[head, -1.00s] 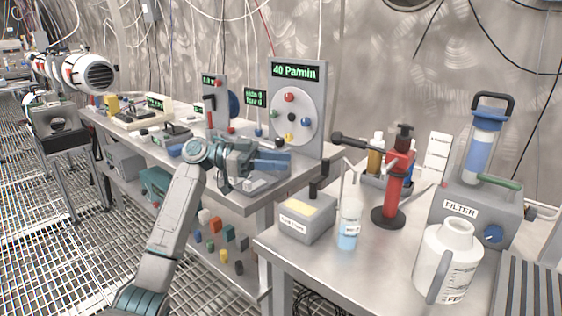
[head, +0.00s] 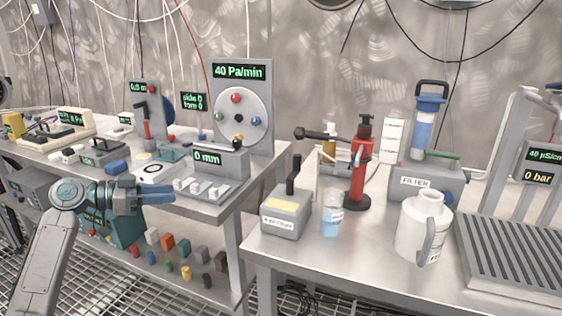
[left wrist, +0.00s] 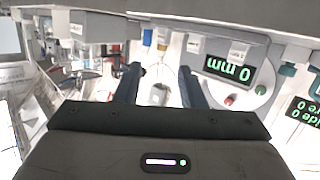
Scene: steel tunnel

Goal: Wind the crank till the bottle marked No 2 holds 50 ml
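A small clear bottle (head: 331,216) with pale blue liquid low in it and a white label stands on the right bench; I cannot read its number or level. Behind it a red hand-pump-like stand (head: 357,182) has a dark arm (head: 316,135) reaching left, which may be the crank. A grey box (head: 285,212) with a black upright handle stands left of the bottle. My left gripper (head: 158,193) is open and empty in front of the left bench, well left of the bottle. The left wrist view shows its two fingers (left wrist: 160,84) apart. My right gripper is out of view.
A white jug (head: 412,235), a filter unit (head: 411,186) and a slotted grey rack (head: 515,258) stand on the right bench. A panel reading 40 Pa/min (head: 257,115) and a 0 mm display (head: 215,160) stand on the left bench. A gap separates the benches.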

